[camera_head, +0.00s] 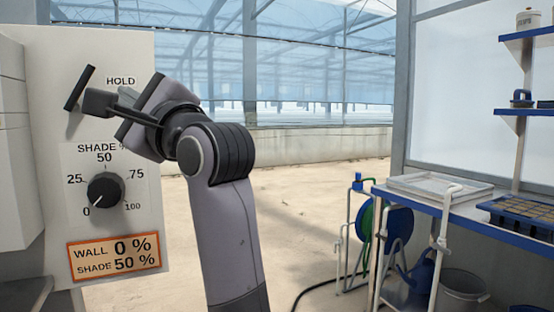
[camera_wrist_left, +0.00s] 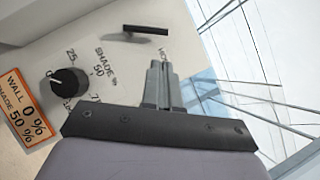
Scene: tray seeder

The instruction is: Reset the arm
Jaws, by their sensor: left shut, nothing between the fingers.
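My left gripper (camera_head: 98,103) is shut and empty in front of a pale control panel (camera_head: 150,60). In the left wrist view its fingers (camera_wrist_left: 157,75) are together and point toward the panel. A dark bar-shaped handle (camera_head: 79,88) beside the word HOLD stands just left of the fingertips; it also shows in the left wrist view (camera_wrist_left: 146,29), with a gap between it and the fingers. Below is a black round dial (camera_head: 104,190) marked SHADE %, its white mark toward 0. An orange-framed display (camera_head: 114,252) reads WALL 0 % and SHADE 50 %. My right gripper is not in view.
A blue-edged bench (camera_head: 420,205) at the right holds a white tray (camera_head: 440,187) and a dark seed tray (camera_head: 520,215). A hose reel (camera_head: 370,225) and a grey bucket (camera_head: 462,290) stand near it. The floor between panel and bench is open.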

